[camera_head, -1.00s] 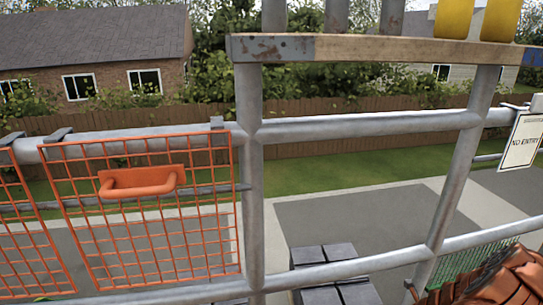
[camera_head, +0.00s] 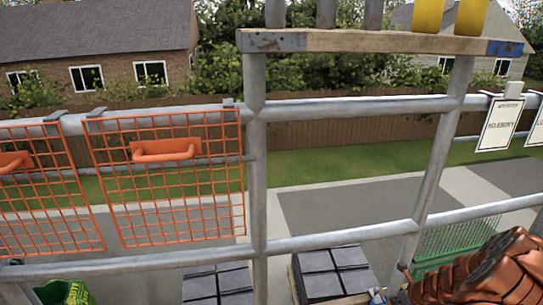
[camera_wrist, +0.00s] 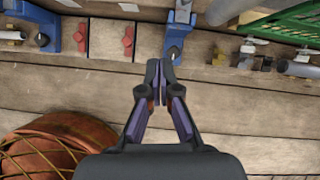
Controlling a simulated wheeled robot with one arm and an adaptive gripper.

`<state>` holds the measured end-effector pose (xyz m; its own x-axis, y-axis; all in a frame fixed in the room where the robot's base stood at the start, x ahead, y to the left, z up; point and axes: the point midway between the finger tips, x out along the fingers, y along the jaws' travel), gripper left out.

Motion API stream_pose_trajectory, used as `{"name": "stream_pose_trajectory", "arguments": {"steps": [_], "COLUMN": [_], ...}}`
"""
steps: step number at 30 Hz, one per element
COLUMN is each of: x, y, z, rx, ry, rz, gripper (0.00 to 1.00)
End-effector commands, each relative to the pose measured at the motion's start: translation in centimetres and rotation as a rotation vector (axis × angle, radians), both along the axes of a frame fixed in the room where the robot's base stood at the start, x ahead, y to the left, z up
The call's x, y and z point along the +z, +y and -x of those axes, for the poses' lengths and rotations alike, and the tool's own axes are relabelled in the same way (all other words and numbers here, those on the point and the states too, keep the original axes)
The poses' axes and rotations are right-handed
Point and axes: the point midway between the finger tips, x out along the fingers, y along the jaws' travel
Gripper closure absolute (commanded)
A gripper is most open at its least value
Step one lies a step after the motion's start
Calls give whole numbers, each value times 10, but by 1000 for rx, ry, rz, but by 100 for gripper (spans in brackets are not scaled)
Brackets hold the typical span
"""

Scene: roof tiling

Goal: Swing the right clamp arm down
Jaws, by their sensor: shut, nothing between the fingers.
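My gripper (camera_wrist: 160,72) shows in the wrist view, with its fingertips together and nothing between them. It is over wooden planks. Beyond the fingertips, a blue clamp-like fitting (camera_wrist: 174,42) stands on a plank, slightly right of them and apart from them. A second blue fitting (camera_wrist: 46,38) is at the upper left. Two red pieces (camera_wrist: 128,42) and (camera_wrist: 82,38) lie between the blue fittings. I cannot tell which part is the right clamp arm or how it is tilted.
A reddish-brown rounded object (camera_wrist: 60,150) is at the wrist view's lower left. A green crate (camera_wrist: 285,22) and a grey tube (camera_wrist: 232,10) are at its upper right. In the head view, orange mesh panels (camera_head: 185,205) hang on a rail, and terracotta tiles (camera_head: 490,275) are at lower right.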

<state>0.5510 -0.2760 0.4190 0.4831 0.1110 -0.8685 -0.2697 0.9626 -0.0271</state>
Motion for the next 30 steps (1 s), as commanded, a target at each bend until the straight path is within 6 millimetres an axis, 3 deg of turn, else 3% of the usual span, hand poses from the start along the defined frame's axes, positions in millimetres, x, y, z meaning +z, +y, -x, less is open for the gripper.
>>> {"name": "stream_pose_trajectory", "arguments": {"steps": [8, 11, 16, 23, 30], "x": [68, 106, 186, 281, 361], "y": [47, 74, 139, 220, 287], "z": [-27, -37, -44, -23, 28], "rx": [212, 332, 612, 995, 1380], "ry": [-83, -127, -215, -314, -376], "rz": [28, 49, 95, 170, 257], "gripper": [100, 100, 100, 100, 100]}}
